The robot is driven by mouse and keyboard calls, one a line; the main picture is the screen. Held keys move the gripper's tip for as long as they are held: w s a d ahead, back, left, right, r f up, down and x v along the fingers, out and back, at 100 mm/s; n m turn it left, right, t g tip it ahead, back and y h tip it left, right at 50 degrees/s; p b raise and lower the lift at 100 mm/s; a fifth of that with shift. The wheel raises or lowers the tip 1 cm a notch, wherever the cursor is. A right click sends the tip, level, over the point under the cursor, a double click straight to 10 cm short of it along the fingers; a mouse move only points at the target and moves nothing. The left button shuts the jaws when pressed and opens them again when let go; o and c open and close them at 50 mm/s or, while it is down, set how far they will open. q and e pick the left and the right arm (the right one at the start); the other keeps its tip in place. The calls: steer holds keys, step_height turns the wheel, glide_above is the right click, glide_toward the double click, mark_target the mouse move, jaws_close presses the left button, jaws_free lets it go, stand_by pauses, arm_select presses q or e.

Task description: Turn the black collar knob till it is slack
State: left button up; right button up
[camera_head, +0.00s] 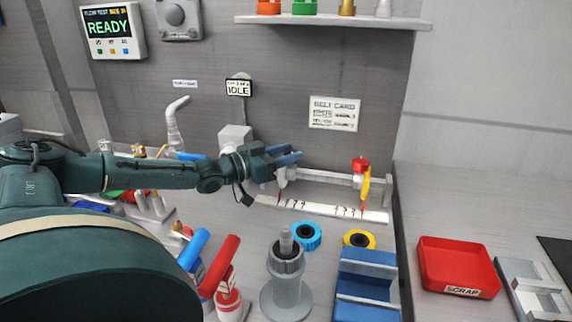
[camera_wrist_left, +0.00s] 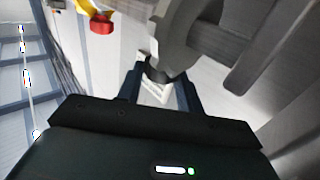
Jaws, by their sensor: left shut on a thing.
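My left gripper (camera_head: 290,158) reaches in from the left at the near end of a light rail (camera_head: 325,177). In the left wrist view my left gripper (camera_wrist_left: 160,92) has its fingers closed around a small dark knob (camera_wrist_left: 157,72), which I take as the black collar knob. The knob sits under a round grey collar (camera_wrist_left: 182,40). In the head view the gripper hides the knob. A pale pointer with a red tip (camera_head: 281,182) hangs just below the gripper. I cannot tell how tight the knob is. My right gripper is not in view.
A marked white scale (camera_head: 320,209) lies below. A grey post (camera_head: 286,265), blue ring (camera_head: 307,236), yellow ring (camera_head: 359,239) and red scrap tray (camera_head: 457,267) stand nearer.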

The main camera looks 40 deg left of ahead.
mark_target(286, 153)
arm_select(q)
steer(key=o, duration=1)
steer(key=shift+r, duration=0.15)
step_height(286, 153, up, 10)
steer(key=shift+f+p, duration=0.1)
steer(key=shift+p, duration=0.45)
